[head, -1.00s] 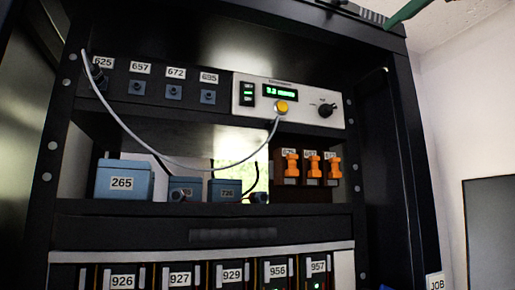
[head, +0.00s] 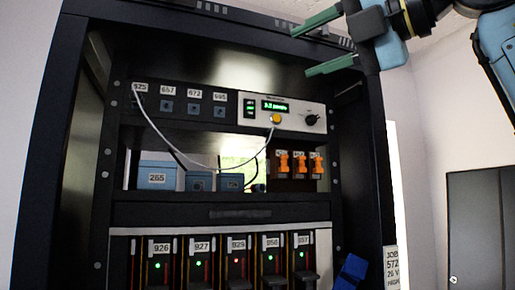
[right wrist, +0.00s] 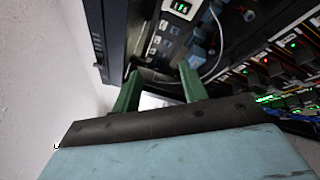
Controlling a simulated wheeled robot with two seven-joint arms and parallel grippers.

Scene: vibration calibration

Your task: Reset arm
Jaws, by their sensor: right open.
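My right gripper (head: 328,42) is at the upper right of the head view, in front of the top right of the black rack (head: 362,150). Its two green fingers are apart with nothing between them. In the right wrist view the gripper (right wrist: 160,88) also shows open and empty, with the rack's shelves beyond and to the right. My left gripper is not in view.
A blue object (head: 350,272) is at the lower right. A grey door (head: 475,220) stands right.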

